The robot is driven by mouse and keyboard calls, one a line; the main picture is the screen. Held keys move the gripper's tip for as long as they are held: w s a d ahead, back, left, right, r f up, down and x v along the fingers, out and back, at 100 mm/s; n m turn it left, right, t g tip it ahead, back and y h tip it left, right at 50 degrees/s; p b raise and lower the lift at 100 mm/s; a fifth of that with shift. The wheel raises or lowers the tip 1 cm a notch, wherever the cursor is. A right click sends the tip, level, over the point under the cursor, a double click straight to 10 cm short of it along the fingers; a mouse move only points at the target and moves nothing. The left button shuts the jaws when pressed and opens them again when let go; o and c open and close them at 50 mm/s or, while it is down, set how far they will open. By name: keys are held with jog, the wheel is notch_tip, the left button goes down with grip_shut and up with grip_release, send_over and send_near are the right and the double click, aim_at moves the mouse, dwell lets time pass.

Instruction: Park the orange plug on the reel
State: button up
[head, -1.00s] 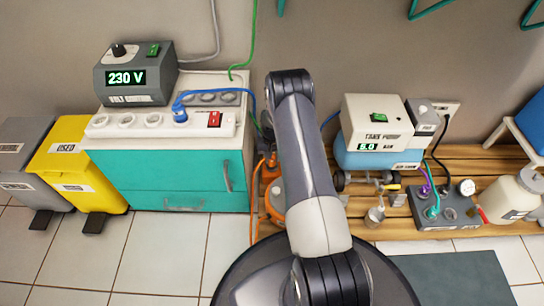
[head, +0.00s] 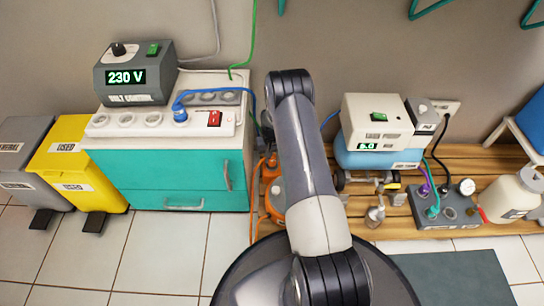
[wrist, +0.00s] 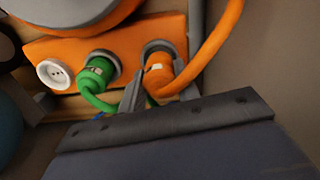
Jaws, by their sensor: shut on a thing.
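In the wrist view the orange plug (wrist: 157,72) sits between the two fingers of my gripper (wrist: 164,82), which is shut on it. An orange cable loops from the plug up to the right. The plug is at the right grey-ringed hole of the orange reel (wrist: 125,42); I cannot tell how deep it sits. A green plug (wrist: 98,70) is in the middle hole of the reel, and a white socket (wrist: 55,74) at the left is empty. In the head view the reel (head: 274,190) is mostly hidden behind my arm, and my gripper is hidden there.
A teal cabinet (head: 165,175) with a white socket strip (head: 150,125) and a blue plug (head: 180,113) stands left of the reel. A pump unit (head: 377,135) stands on a wooden slatted platform (head: 470,165) at right. Tiled floor at front left is free.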

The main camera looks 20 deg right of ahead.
jog(key=shift+f, duration=0.75)
jog(key=o, duration=1.1)
notch_tip(320, 180, up, 11)
jog(key=p, duration=0.4)
jog(key=shift+f+p, duration=0.1)
jog(key=shift+p, duration=0.2)
jog(key=shift+f+b, duration=2.3)
jog(key=shift+f, duration=2.8)
